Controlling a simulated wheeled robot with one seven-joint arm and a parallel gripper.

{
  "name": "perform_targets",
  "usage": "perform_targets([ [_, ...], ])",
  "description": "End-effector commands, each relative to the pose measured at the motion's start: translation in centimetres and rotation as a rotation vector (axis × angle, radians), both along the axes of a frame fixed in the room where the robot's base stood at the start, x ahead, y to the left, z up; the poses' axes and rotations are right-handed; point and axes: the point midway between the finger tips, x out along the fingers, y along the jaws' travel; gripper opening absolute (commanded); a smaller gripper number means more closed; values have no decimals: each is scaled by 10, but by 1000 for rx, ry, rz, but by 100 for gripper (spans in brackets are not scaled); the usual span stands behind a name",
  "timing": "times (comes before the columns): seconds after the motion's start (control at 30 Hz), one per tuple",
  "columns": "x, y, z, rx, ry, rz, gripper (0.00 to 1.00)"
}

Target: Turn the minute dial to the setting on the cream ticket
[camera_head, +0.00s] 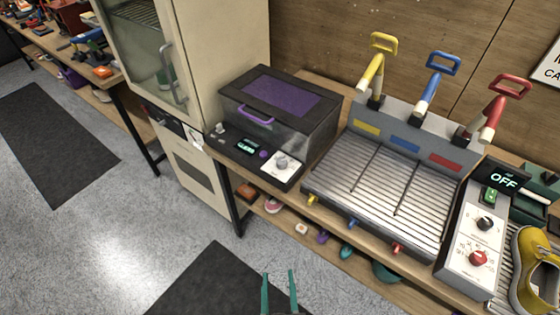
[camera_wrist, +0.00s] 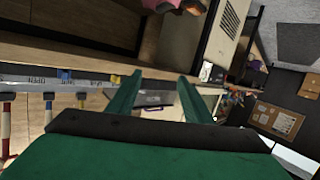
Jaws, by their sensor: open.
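A control panel (camera_head: 470,240) stands at the right of the bench. It carries a red dial (camera_head: 478,258) on a numbered scale and a black knob (camera_head: 486,223) above it, under a display (camera_head: 503,180) reading OFF. Another pale knob (camera_head: 282,163) sits on a white plate on the purple-lidded box (camera_head: 280,108). The markings are too small to tell which is the minute dial. I cannot make out a cream ticket for sure; a small pale paper (camera_head: 197,141) hangs by the cabinet. My gripper (camera_head: 279,273) is open and empty in front of the bench, apart from every dial; its fingers show in the wrist view (camera_wrist: 164,85).
A ribbed tray (camera_head: 385,185) with yellow, blue and red levers stands mid-bench. A yellow shoe (camera_head: 537,270) is at the far right. A tall cream cabinet (camera_head: 205,60) stands left. Shoes lie on the shelf below. The floor in front has dark mats (camera_head: 215,285).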

Motion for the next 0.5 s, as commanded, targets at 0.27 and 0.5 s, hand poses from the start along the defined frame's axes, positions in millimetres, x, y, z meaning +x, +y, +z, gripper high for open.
perform_targets([
  [0.27, 110, 4, 15, -29, -67, -79, 46],
  [0.5, 194, 12, 59, -2, -161, -203, 46],
])
